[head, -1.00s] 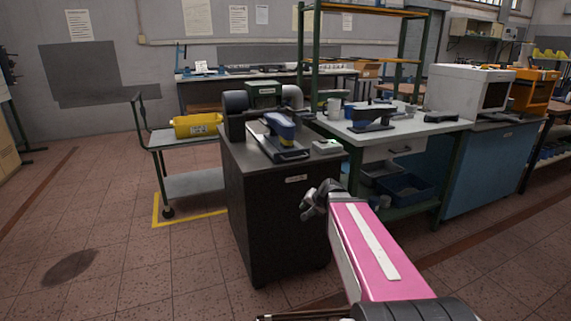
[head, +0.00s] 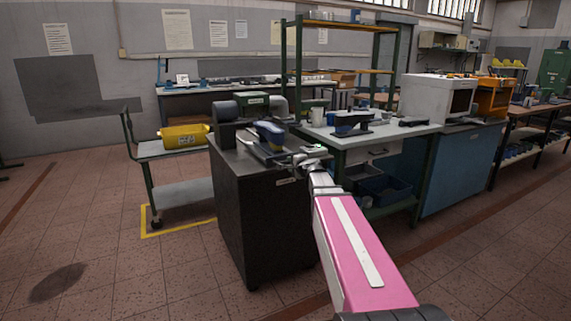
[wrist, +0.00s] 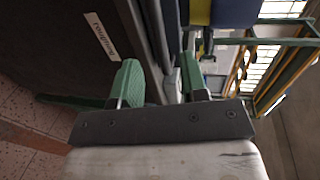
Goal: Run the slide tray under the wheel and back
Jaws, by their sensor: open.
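The slide tray (head: 262,155) is a flat metal tray on top of a dark cabinet, with a blue and yellow shoe last (head: 270,134) on it. The dark round wheel (head: 224,111) stands at the left behind it, beside a green motor housing. My gripper (head: 313,165) is at the cabinet's right top edge, to the right of the tray. In the wrist view my gripper (wrist: 159,66) has its green fingers apart, with dark metal rails or an edge showing between and beyond them. I cannot tell whether the fingers touch anything. The last shows at the top.
The cabinet (head: 262,220) has a label on its front, also in the wrist view. A small box with a green light (head: 315,150) is close by my gripper.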

